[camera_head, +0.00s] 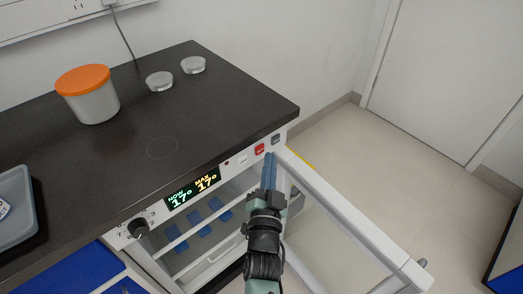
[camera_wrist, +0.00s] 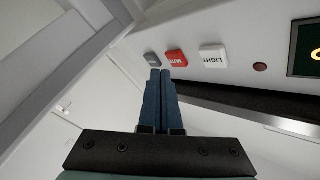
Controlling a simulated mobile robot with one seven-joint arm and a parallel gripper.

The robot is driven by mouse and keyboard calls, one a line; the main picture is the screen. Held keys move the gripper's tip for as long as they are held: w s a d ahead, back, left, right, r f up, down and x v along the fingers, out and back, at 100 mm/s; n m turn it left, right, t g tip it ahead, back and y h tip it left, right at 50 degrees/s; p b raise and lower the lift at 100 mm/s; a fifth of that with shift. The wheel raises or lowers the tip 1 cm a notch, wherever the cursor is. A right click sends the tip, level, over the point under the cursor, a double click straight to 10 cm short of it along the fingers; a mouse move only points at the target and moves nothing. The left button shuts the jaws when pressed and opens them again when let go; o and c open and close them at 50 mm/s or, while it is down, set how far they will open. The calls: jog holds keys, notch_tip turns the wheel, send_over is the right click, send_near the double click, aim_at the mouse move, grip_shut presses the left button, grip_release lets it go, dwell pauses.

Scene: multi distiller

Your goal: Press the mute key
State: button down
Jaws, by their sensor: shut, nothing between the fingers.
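The mute key (camera_head: 259,149) is a small red key on the white front panel under the dark worktop. In the wrist view the red key (camera_wrist: 176,58) carries upside-down white lettering. A grey key (camera_wrist: 151,59) is on one side of it and a white LIGHT key (camera_wrist: 212,55) on the other. My gripper (camera_head: 269,156) is shut and empty, with its two blue fingers together. In the wrist view the fingertips (camera_wrist: 160,71) point at the panel, just below the gap between the grey and red keys. I cannot tell whether they touch the panel.
An open white-framed door (camera_head: 350,222) stands out to the right of my gripper. The panel also has a lit display (camera_head: 193,188) and a black knob (camera_head: 138,228). An orange-lidded tub (camera_head: 92,102) and two small clear dishes stand on the worktop (camera_head: 215,125).

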jog(key=s+b, duration=0.1)
jog(key=b, duration=0.1)
jog(key=s+d+b, duration=0.1)
jog(key=b, duration=0.1)
jog(key=d+b, duration=0.1)
jog(key=shift+s+d+f+b, duration=0.25)
jog(key=shift+s+b, duration=0.15)
jog(key=shift+s+b, duration=0.1)
jog(key=shift+b, duration=0.3)
jog(key=shift+s+d+r+b, duration=0.25)
jog(key=shift+s+d+b, duration=0.25)
jog(key=shift+b, duration=0.95)
jog(key=shift+a+r, duration=0.1)
